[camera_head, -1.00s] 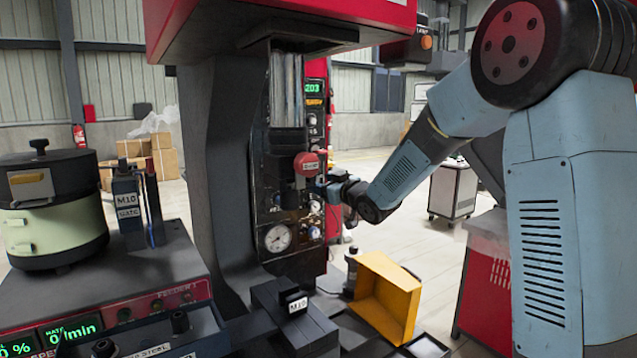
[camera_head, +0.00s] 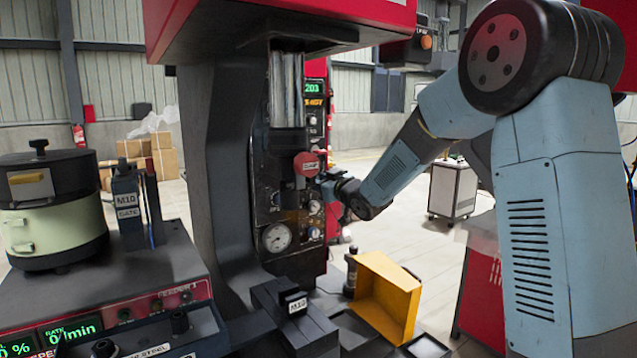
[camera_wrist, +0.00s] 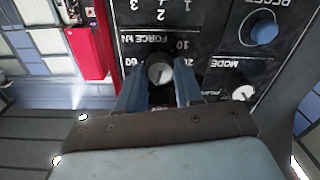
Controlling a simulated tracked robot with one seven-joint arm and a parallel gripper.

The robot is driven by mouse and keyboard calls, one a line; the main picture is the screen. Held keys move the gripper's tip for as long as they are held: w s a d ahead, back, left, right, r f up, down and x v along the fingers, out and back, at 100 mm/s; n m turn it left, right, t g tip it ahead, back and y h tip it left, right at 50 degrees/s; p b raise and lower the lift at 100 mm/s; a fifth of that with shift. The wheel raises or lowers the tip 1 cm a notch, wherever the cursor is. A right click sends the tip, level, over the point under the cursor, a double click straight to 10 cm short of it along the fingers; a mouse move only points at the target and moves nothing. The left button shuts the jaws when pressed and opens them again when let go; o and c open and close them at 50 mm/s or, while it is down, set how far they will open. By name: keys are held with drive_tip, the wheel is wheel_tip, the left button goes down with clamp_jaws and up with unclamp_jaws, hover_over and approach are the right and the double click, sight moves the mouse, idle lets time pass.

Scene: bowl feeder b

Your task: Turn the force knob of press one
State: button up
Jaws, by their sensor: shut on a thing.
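In the head view my gripper (camera_head: 326,184) reaches in from the right to the front panel of the press (camera_head: 225,150); the knob itself is hidden there.
A mode knob (camera_wrist: 243,93) and a blue-centred button (camera_wrist: 263,30) sit close on the panel. A red stop button (camera_head: 306,164) and a gauge (camera_head: 276,238) are on the press. A yellow bin (camera_head: 385,296) stands below my arm.

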drive_tip(key=c, duration=0.3)
drive_tip(key=shift+n, duration=1.5)
drive_tip(key=o, duration=1)
drive_tip(key=shift+o, duration=0.2)
drive_tip(key=shift+s, duration=0.1)
drive_tip(key=v, duration=1.3)
drive_tip(key=shift+s+d, duration=0.2)
drive_tip(key=shift+s, duration=0.1)
